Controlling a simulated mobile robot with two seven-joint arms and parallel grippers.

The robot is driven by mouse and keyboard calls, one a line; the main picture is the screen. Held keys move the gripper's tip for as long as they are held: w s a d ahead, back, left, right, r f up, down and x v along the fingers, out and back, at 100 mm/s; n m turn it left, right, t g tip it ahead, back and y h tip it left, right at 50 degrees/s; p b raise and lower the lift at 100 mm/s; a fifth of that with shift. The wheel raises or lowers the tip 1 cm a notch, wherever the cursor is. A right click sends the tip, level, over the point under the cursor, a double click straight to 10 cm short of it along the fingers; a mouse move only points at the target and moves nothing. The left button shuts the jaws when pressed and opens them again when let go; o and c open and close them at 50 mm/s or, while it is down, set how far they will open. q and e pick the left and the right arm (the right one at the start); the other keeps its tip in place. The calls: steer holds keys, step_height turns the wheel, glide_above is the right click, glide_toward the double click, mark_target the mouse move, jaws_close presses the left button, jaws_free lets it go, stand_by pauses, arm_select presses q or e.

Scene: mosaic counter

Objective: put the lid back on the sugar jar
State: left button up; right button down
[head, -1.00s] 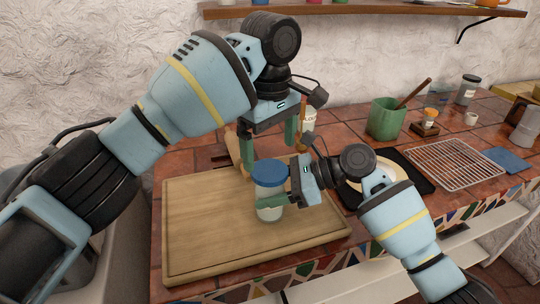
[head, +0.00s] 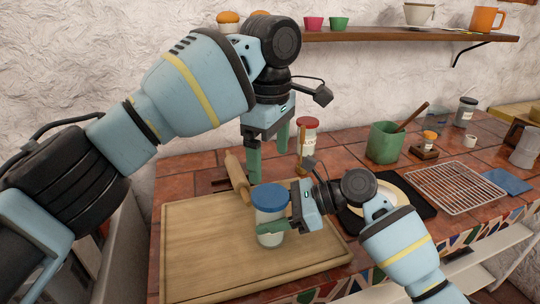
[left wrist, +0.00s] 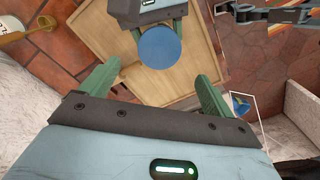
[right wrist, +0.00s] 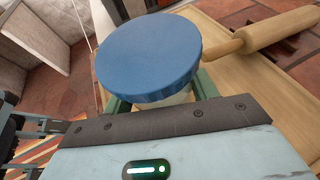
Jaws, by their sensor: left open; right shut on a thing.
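The sugar jar, a clear jar with pale contents (head: 270,232), is upright over the cutting board. The blue lid (head: 268,196) sits level on its mouth; it also shows in the left wrist view (left wrist: 158,50) and large in the right wrist view (right wrist: 150,58). My right gripper (head: 276,224) is shut on the jar's body below the lid, from the right; its fingertips are mostly hidden by the lid in the right wrist view. My left gripper (head: 268,152) is open and empty, above and behind the lid, apart from it.
A wooden cutting board (head: 195,250) lies under the jar. A green crock (head: 384,143) and wire rack (head: 455,188) are to the right. A shelf (head: 400,35) runs along the wall.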

mark_target(270, 194)
arm_select(q)
steer(key=shift+f, duration=0.1)
steer(key=shift+f, duration=3.9)
steer(key=c, duration=1)
steer(key=shift+m, duration=1.7)
steer(key=o, duration=1.1)
